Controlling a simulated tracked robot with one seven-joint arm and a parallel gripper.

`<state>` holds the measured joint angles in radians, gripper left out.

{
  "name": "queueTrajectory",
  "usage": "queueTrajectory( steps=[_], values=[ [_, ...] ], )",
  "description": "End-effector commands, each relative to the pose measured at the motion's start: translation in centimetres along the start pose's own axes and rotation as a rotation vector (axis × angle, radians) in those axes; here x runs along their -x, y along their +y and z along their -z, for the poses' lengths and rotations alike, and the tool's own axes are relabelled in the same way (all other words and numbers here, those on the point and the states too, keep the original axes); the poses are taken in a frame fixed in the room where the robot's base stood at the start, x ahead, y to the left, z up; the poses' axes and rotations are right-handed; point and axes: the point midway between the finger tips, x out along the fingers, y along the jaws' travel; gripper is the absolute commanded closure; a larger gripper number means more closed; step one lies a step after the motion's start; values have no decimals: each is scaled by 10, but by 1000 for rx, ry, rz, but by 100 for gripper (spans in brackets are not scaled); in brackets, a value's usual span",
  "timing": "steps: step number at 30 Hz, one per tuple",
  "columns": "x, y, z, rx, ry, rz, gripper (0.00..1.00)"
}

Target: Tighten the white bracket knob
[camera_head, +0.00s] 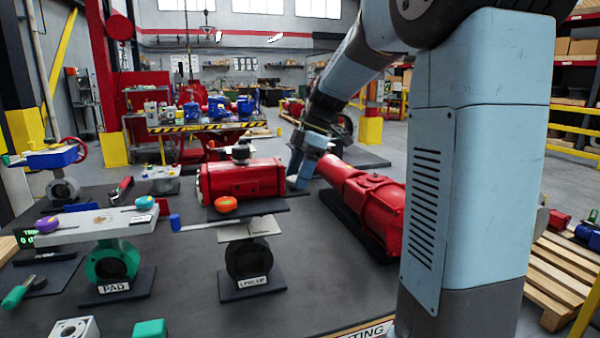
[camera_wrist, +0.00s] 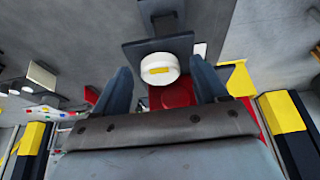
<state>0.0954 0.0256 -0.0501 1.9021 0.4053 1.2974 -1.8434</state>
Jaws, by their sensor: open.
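The white knob (camera_wrist: 158,68) is a round white cap with a yellow mark on its face. It shows in the wrist view in front of a dark bracket plate (camera_wrist: 142,50). I cannot make it out in the head view. My gripper (camera_wrist: 160,66) is open, with one blue-grey finger on each side of the knob in the picture. I see no finger touching it, and the depth gap is unclear. In the head view my gripper (camera_head: 300,178) is low, beside the red actuator cylinder (camera_head: 242,180), with its fingertips hard to see.
A long red actuator (camera_head: 372,205) lies just right of my gripper. An orange knob (camera_head: 226,204) sits on the plate of a nearby valve stand. A green valve (camera_head: 112,262) stands at left. A wooden pallet (camera_head: 560,270) is at right.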

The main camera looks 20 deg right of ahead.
Motion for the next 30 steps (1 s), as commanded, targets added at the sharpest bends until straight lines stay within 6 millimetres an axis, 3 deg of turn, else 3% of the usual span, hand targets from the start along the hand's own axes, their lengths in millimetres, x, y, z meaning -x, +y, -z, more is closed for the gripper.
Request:
queueTrajectory(
  steps=[6,23,30],
  values=[
    [0,0,0,1,0,0,30],
    [0,0,1,1,0,-1,83],
    [1,0,0,-22,-1,-13,84]
  ],
)
